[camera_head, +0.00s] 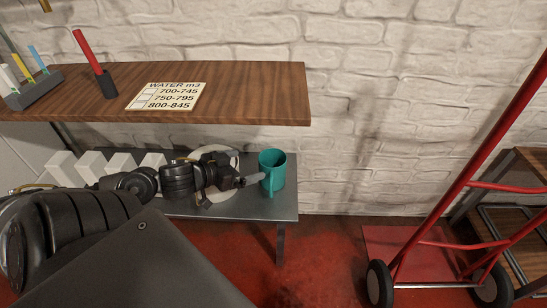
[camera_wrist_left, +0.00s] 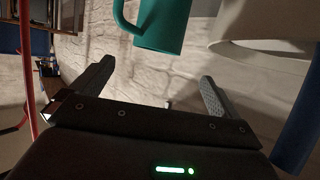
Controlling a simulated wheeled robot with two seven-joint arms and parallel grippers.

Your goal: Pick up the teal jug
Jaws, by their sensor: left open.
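The teal jug (camera_head: 273,166) stands upright near the right end of a low grey table, its handle toward the front. My left gripper (camera_head: 250,181) reaches in from the left, beside the jug, with its fingertips close to it. In the left wrist view the jug (camera_wrist_left: 165,22) is cut off by the top edge, with its handle on the left. The open fingers (camera_wrist_left: 158,88) are spread and nothing is between them. Whether a finger touches the jug I cannot tell. My right gripper is not in view.
The grey table (camera_head: 287,207) also holds several white blocks (camera_head: 92,166) and a pale round object (camera_head: 233,158) behind my gripper. A wooden shelf (camera_head: 230,90) overhangs the table's back, with a sign (camera_head: 166,96). A red hand truck (camera_head: 440,215) stands right.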

